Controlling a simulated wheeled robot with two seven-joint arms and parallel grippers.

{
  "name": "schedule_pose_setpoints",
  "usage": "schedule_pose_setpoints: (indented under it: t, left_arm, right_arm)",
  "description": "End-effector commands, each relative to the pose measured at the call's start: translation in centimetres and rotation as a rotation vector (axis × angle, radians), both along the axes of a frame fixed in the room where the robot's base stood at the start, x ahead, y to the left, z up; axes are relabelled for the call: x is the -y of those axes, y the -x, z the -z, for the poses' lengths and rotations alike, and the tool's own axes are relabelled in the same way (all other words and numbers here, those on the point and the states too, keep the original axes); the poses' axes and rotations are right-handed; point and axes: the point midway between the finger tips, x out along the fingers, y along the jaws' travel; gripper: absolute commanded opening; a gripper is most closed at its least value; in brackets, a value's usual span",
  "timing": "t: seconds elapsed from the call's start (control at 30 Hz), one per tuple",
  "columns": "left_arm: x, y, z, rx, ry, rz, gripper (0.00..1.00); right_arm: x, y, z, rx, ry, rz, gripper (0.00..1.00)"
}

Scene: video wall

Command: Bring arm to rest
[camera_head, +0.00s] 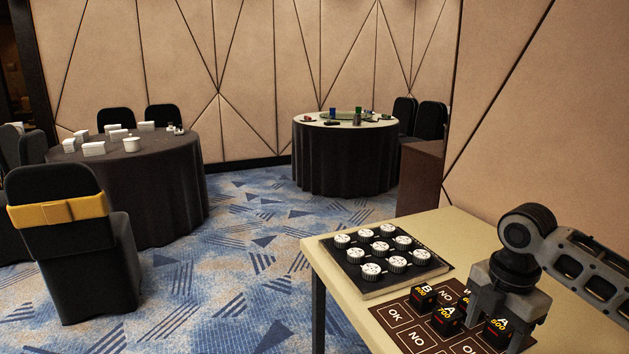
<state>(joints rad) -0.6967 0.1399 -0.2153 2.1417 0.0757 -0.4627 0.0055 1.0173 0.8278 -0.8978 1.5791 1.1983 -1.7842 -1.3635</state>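My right gripper (505,309) comes in from the right and points down over the near table (452,229). Its two fingers are spread apart, low over the brown mat (398,318) with printed OK and NO squares. A black cube marked A 500 (497,332) sits between or just in front of the fingers; I cannot tell whether they touch it. A black cube marked A 700 (446,319) stands just left of the gripper. Another marked B (424,297) stands further left. My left gripper is out of view.
A dark board with several white-topped round knobs (371,271) lies behind the mat. The table's left edge borders the open patterned carpet (235,270). A wall rises behind the table at the right. Round tables (140,185) and (345,158) stand further off, with black chairs.

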Motion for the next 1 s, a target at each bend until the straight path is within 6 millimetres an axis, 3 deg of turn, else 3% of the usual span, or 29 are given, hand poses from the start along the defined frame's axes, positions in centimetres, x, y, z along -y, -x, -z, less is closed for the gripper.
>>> schedule_pose_setpoints:
  t: [0.37, 0.53, 0.7, 0.8, 0.9, 1.0]
  left_arm:
    - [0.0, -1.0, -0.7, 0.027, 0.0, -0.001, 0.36]
    - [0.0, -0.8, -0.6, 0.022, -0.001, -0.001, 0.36]
    - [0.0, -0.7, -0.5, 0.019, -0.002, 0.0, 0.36]
    - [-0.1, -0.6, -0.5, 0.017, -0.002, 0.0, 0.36]
    - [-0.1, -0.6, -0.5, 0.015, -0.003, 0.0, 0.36]
    - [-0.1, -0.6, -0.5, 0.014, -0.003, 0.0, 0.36]
  right_arm:
    - [-7.2, 0.9, 7.8, 0.098, -0.146, 0.143, 0.65]
    - [-11.8, 2.5, 11.8, 0.152, -0.282, 0.277, 0.65]
    - [-17.5, 6.0, 15.6, 0.203, -0.522, 0.551, 0.65]
    - [-19.6, 8.4, 16.9, 0.227, -0.673, 0.768, 0.65]
    - [-20.1, 10.8, 17.4, 0.253, -0.808, 1.001, 0.65]
    - [-19.2, 13.2, 17.5, 0.286, -0.913, 1.221, 0.65]
